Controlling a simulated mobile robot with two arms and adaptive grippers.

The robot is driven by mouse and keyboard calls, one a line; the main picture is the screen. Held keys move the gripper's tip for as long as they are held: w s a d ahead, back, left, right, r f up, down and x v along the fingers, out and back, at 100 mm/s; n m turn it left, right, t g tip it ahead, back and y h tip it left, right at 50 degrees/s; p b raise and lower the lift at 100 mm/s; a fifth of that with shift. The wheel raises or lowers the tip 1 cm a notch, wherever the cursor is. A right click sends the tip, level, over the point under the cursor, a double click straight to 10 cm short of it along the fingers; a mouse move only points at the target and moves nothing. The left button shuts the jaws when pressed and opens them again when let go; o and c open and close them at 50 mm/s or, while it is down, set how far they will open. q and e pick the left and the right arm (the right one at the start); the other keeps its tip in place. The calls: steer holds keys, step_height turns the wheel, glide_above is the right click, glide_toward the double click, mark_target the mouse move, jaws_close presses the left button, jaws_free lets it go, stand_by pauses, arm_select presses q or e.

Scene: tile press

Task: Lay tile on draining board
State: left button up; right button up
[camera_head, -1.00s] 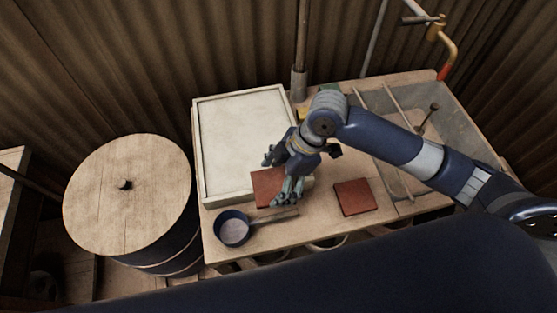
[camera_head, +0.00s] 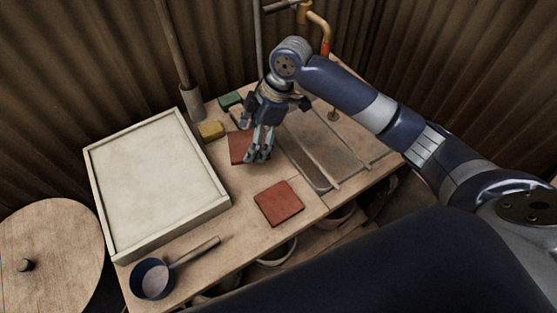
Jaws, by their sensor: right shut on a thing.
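My right gripper (camera_head: 257,155) is shut on a red-brown square tile (camera_head: 239,147), gripping its right side. The fingers hide part of the tile, and I cannot tell whether it touches the bench. A second red-brown tile (camera_head: 278,204) lies flat on the bench, nearer to me and apart from the gripper. A shallow trough with wooden slats (camera_head: 315,162) is to the right of the gripper. A pale board in a raised wooden frame (camera_head: 216,206) lies at the left. I cannot tell for sure which of these is the draining board. My left gripper is not in view.
A dark blue ladle (camera_head: 151,280) lies at the bench's front left. A yellow block (camera_head: 211,131) and a green block (camera_head: 230,99) sit behind the held tile. A round wooden lid (camera_head: 60,235) is at far left. Brass taps (camera_head: 318,25) stand at the back.

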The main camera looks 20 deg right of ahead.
steer(key=shift+w+d+f, duration=0.2)
steer(key=shift+d, duration=0.2)
steer(key=shift+w+d+f, duration=0.15)
steer(key=shift+d+f, duration=0.05)
steer(key=shift+d, duration=0.15)
glide_above(255, 164)
steer(key=d, duration=0.1)
step_height(255, 164, down, 5)
steer(key=shift+s+r, duration=0.1)
steer(key=shift+s, duration=0.05)
step_height(255, 164, down, 4)
steer(key=shift+d+r, duration=0.1)
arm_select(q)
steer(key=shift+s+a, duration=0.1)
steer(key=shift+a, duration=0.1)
arm_select(e)
steer(key=shift+f, duration=0.25)
steer(key=o, duration=1.2)
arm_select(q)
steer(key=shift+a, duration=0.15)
arm_select(e)
steer(key=shift+o, duration=0.2)
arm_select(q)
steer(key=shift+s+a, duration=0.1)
